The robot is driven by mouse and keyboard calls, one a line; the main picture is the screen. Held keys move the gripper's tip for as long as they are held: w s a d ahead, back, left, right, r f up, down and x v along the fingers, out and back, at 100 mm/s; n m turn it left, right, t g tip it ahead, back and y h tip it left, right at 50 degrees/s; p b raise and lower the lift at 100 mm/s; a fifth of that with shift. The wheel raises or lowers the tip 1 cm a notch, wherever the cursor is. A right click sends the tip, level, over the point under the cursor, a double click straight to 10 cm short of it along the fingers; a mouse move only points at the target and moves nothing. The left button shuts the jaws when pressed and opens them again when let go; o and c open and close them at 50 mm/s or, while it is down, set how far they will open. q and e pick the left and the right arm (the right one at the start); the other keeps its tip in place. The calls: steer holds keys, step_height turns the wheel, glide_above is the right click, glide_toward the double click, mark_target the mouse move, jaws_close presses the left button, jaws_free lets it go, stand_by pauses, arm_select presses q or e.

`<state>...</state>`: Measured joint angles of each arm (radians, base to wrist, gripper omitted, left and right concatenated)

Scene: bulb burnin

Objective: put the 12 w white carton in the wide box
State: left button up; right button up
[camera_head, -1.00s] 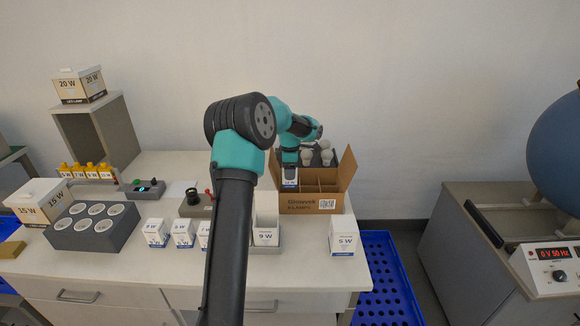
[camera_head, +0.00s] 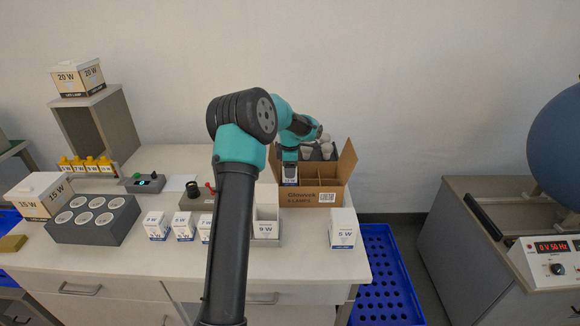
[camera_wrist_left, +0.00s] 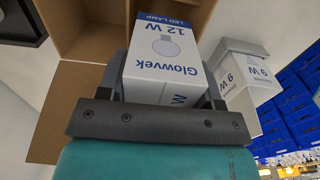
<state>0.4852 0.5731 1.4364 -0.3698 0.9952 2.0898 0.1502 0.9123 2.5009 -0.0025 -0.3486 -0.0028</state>
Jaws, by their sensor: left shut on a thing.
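My left gripper (camera_head: 290,158) is shut on the white and blue 12 W carton (camera_head: 290,174). The wrist view shows the carton's printed face (camera_wrist_left: 165,48) between the fingers. The open brown cardboard box (camera_head: 318,198) with dividers stands at the back of the table. In the head view the carton is at the box's left part; I cannot tell how deep it sits. In the wrist view, box walls (camera_wrist_left: 88,45) and a flap (camera_wrist_left: 58,115) are beside and beyond it. My right gripper is not in view.
Several small cartons (camera_head: 183,227) line the front. A grey socket block (camera_head: 95,232) and 15 W carton (camera_head: 38,196) are left. A blue crate (camera_head: 385,280) is below.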

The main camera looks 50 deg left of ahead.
arm_select(q)
steer(key=shift+f, duration=2.8)
steer(key=o, duration=0.7)
steer(key=shift+c, duration=0.2)
steer(key=shift+r, duration=0.1)
steer(key=shift+r, duration=4.45)
steer(key=o, duration=0.6)
steer(key=shift+c, duration=0.2)
